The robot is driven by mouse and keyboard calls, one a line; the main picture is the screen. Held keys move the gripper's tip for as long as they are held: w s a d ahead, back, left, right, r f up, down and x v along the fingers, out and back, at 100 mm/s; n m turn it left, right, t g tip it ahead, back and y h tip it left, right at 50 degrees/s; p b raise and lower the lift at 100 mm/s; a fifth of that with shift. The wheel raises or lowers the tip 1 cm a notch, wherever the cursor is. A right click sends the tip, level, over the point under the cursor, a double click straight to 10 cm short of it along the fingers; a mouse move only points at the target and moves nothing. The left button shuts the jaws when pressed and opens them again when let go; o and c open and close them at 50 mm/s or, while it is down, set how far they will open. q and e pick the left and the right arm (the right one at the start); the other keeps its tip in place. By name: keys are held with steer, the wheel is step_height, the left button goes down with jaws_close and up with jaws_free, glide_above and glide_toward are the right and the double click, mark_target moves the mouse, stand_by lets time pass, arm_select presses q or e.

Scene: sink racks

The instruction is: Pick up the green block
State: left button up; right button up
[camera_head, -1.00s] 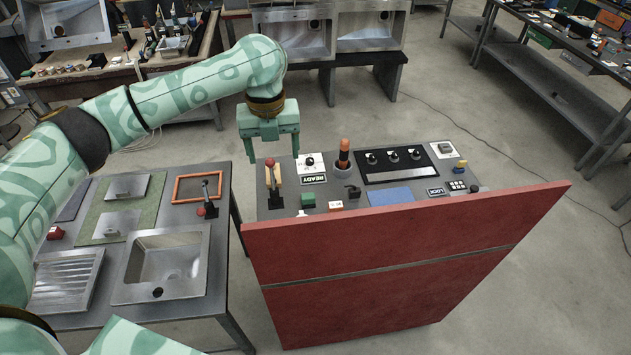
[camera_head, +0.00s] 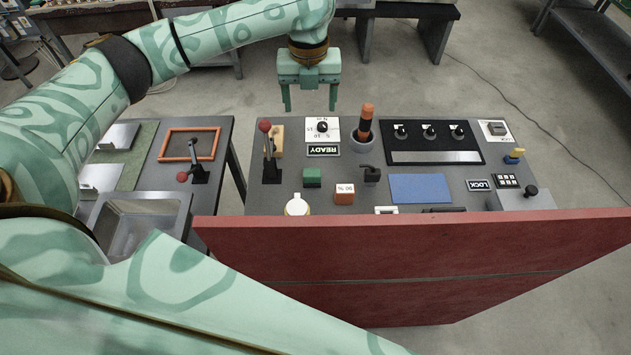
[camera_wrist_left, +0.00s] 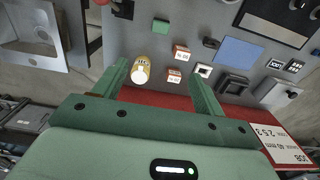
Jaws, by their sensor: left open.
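The green block (camera_head: 312,177) is a small cube standing on the grey console top (camera_head: 265,200), left of an orange-red block (camera_head: 344,194). In the left wrist view the green block (camera_wrist_left: 161,26) shows near the top, beyond the fingertips. My left gripper (camera_head: 310,106) is open and empty, its fingers pointing down. In the head view it appears above or beyond the console's back edge, apart from the green block. Its two fingers also frame the left wrist view (camera_wrist_left: 160,78). My right gripper is not in view.
A red-knobbed lever (camera_head: 268,150) stands left of the green block, and an orange-handled tool in a holder (camera_head: 363,130) stands behind it to the right. A white-topped round item (camera_head: 297,205) is close in front. A red panel (camera_head: 420,250) rises along the console's near edge.

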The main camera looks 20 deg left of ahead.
arm_select(q)
steer(key=b, duration=0.7)
glide_above(312, 172)
step_height(312, 172, down, 9)
step_height(312, 172, down, 10)
steer(key=b, duration=0.2)
steer(key=shift+d+f+b, duration=0.1)
steer(key=shift+f+b, duration=0.1)
steer(key=shift+b, duration=0.2)
step_height(312, 172, down, 6)
steer(key=shift+b, duration=0.8)
steer(key=shift+r, duration=0.1)
steer(key=c, duration=1.1)
